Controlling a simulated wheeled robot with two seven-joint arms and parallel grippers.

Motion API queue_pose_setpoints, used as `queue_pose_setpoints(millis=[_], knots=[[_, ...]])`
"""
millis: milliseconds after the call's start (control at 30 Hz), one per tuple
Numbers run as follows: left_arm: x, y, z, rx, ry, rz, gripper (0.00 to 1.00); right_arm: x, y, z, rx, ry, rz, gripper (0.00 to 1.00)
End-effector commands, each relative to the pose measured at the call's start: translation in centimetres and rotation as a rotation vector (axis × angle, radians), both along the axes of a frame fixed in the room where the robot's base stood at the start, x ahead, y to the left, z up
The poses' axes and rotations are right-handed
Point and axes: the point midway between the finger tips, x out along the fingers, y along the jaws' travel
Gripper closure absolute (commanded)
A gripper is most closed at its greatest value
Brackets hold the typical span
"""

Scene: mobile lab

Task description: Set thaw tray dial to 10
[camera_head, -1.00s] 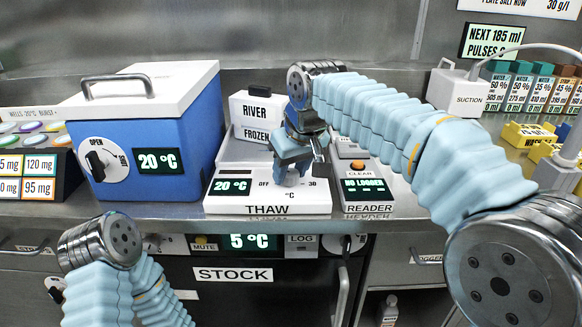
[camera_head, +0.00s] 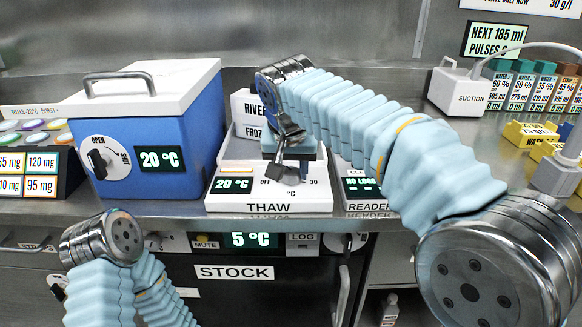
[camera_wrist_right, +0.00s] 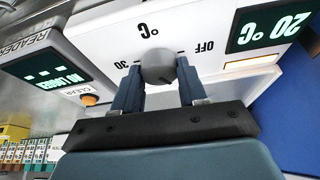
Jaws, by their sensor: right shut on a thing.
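The white thaw tray (camera_head: 225,201), marked THAW, stands on the bench in the middle of the head view. Its display (camera_head: 234,185) reads 20 °C. My right gripper (camera_head: 286,174) is over the tray's front and covers its dial in the head view. In the right wrist view, the two blue fingers of my right gripper (camera_wrist_right: 159,80) are shut on the round grey dial (camera_wrist_right: 158,66), one on each side. The marks OFF and 30 show beside the dial. Where the dial points is hard to read. My left gripper is not visible; only left arm links show.
A blue box with a white lid (camera_head: 150,95) and its own knob stands left of the tray. The reader (camera_head: 366,190) is close on the tray's right, with the suction unit (camera_head: 455,90) farther right. The STOCK unit (camera_head: 235,273) is below the bench.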

Motion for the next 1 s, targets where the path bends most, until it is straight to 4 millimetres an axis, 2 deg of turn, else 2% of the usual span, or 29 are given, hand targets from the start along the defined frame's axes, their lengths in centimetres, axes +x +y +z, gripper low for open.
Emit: queue_pose_setpoints(millis=[367,400,567,867,1000], knots=[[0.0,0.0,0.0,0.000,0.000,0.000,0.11,0.1,0.0,0.1,0.002,-0.003,-0.005,0.89],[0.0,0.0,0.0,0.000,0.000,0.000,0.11,0.1,0.0,0.1,0.002,-0.003,-0.005,0.57],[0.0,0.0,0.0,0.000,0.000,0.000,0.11,0.0,0.0,0.1,0.000,-0.002,-0.004,0.33],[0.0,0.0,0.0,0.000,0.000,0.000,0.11,0.0,0.0,0.2,0.001,-0.001,-0.004,0.33],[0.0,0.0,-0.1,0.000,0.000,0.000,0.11,-0.6,0.1,1.6,0.002,-0.003,-0.002,0.33]])
